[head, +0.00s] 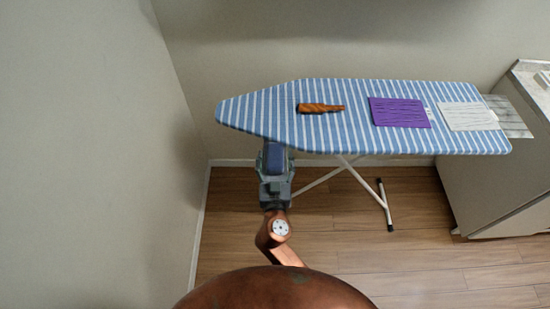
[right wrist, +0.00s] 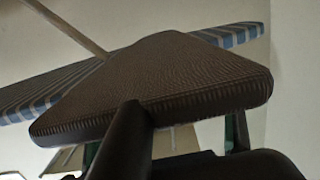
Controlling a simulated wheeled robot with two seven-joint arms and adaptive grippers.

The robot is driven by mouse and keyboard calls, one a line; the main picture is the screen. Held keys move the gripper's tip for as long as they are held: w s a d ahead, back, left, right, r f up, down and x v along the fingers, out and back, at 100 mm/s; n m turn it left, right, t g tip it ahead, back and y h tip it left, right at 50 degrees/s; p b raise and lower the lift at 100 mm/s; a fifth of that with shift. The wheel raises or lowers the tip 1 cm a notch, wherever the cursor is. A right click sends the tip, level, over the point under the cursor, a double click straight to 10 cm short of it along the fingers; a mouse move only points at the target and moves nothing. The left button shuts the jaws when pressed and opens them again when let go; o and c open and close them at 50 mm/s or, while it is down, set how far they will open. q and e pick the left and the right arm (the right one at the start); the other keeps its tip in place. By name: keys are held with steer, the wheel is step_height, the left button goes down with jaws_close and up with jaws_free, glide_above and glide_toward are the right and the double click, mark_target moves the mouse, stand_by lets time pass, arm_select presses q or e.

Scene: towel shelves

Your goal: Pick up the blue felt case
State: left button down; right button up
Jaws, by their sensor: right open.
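A dark blue block-like thing, which looks like the blue felt case (head: 275,160), shows at my right gripper (head: 274,150), just in front of the ironing board's near left edge. The right gripper is open, with the blue thing between its fingers as seen from above. In the right wrist view, a large dark, ribbed, wedge-shaped thing (right wrist: 160,85) fills the space before the fingers; it may be the case's shaded underside. One dark finger overlaps its near edge. I cannot tell whether the fingers touch it. My left gripper is not in view.
The blue-and-white striped ironing board (head: 260,105) carries a brown bundle (head: 320,108), a purple cloth (head: 400,112) and a white cloth (head: 467,116). A white cabinet (head: 495,185) stands at the right. A bare wall (head: 95,150) is close on the left.

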steer(key=c, duration=1.3)
steer(key=shift+o, duration=0.2)
